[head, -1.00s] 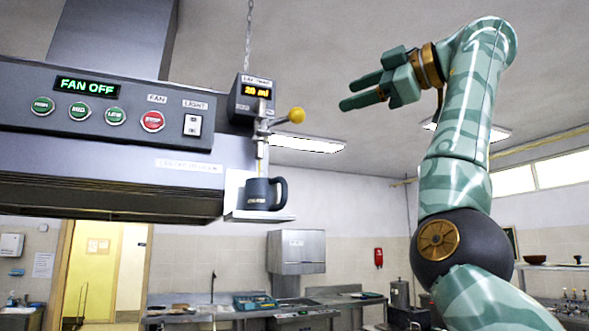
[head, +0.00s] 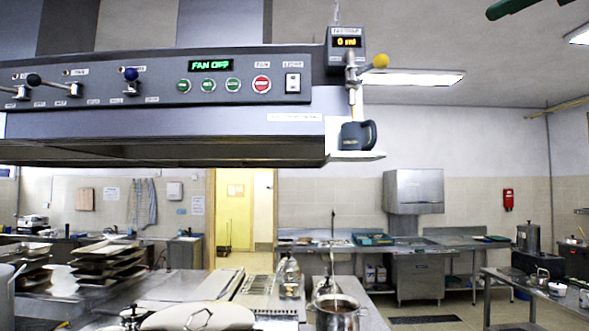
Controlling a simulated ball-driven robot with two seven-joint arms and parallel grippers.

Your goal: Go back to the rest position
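A dark mug (head: 355,136) stands upright on a small white shelf (head: 360,155) at the right end of the range hood (head: 150,95). Above it hangs a dispenser box (head: 346,42) with a spout and a lever with a yellow knob (head: 380,61). Its display seems to read 0 ml. Of my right gripper, only a dark green finger piece (head: 512,8) shows at the top right edge, well apart from the mug; the rest is cut off. My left gripper is out of view.
The hood panel reads FAN OFF. Below are a counter with stacked trays (head: 103,262), a pot (head: 337,312) and a large lid (head: 200,317). A steel table (head: 540,293) stands at the right.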

